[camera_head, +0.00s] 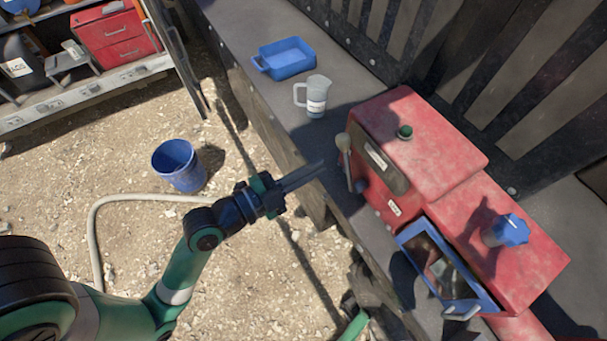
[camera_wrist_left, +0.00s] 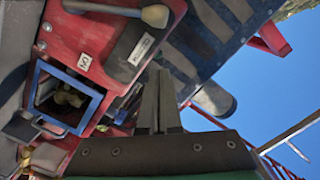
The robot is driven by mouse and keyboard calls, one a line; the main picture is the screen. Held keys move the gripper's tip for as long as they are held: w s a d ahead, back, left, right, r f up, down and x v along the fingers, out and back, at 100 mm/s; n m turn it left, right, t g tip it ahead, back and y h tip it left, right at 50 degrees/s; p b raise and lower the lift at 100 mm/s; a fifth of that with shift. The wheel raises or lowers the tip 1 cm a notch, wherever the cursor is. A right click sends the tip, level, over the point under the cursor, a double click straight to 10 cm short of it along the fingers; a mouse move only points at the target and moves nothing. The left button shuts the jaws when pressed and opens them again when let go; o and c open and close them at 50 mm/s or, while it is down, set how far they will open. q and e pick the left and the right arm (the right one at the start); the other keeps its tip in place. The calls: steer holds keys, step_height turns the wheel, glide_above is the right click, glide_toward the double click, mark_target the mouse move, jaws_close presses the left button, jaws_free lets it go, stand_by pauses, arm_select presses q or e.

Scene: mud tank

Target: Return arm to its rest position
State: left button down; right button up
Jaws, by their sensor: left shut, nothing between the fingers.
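My left gripper (camera_head: 303,175) reaches in from the left on a green and black arm. Its grey fingers are shut with nothing between them, and they point right toward the edge of the metal bench. The fingers also show in the left wrist view (camera_wrist_left: 160,105), in front of the red machine (camera_wrist_left: 95,45). In the head view the red machine (camera_head: 432,135) stands on the bench, right of the fingertips and apart from them. My right gripper is not in view; a small green piece shows at the bottom edge.
A white jug (camera_head: 316,97) and a blue tray (camera_head: 288,58) stand on the bench (camera_head: 232,35). A blue bucket (camera_head: 178,166) stands on the gravel near a hose (camera_head: 95,225). A blue-framed window (camera_head: 440,268) with a handle is on the machine's front. A shelf (camera_head: 85,93) is at the upper left.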

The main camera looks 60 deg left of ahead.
arm_select(q)
steer(key=shift+s+r, duration=0.1)
steer(key=shift+s, duration=1)
steer(key=w+d+r+m+t+h+p, duration=0.2)
steer(key=w+d+r+t+p, duration=0.1)
steer(key=r, duration=1)
steer(key=w+d+r+m+t+h+p, duration=0.2)
steer(key=w+d+r+h+p, duration=0.1)
steer(key=r, duration=1.1)
step_height(320, 180, up, 22)
steer(key=s+n+t+y+p, duration=0.2)
steer(key=n+t+y, duration=0.1)
steer(key=n, duration=1)
steer(key=shift+r+t+y, duration=0.15)
steer(key=shift+t+y, duration=0.15)
steer(key=shift+t, duration=0.6)
